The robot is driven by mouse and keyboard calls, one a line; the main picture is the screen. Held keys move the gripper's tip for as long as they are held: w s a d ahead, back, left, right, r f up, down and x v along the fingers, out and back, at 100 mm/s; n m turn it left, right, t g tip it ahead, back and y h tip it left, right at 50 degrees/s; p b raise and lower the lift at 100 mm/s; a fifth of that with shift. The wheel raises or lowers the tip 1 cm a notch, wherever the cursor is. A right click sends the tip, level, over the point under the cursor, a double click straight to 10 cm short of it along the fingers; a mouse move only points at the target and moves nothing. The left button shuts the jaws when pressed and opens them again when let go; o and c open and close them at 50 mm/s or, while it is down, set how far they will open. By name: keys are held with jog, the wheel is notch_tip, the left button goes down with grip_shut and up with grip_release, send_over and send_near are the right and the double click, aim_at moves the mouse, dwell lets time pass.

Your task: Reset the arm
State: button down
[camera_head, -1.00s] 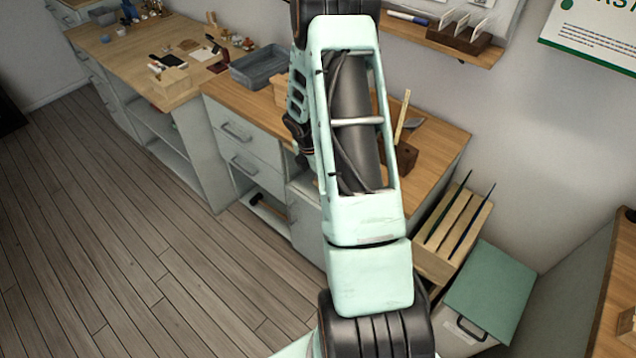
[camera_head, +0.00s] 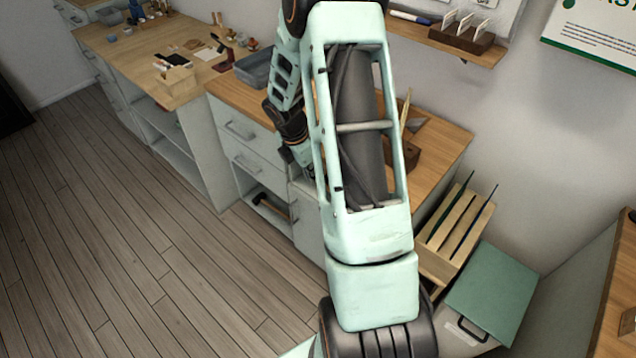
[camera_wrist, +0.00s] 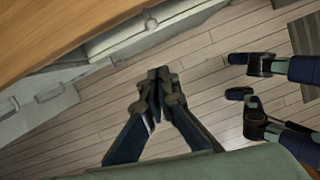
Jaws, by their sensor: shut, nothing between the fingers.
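My gripper (camera_wrist: 158,84) shows in the wrist view with its fingertips together and nothing between them. It points down over the plank floor (camera_wrist: 215,45), beside the front of the wooden-topped cabinet. In the head view my mint-green arm rises through the middle of the picture, and its far links bend down at the left in front of the cabinet drawers. My gripper cannot be made out in the head view.
A wooden worktop (camera_head: 447,146) lies behind my arm, with a grey bin (camera_head: 254,70) on it. A slotted wooden rack (camera_head: 452,238) and a green-lidded box (camera_head: 492,296) stand at the right. The floor at the left is clear.

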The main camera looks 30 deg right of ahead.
jog(key=shift+v, duration=2.3)
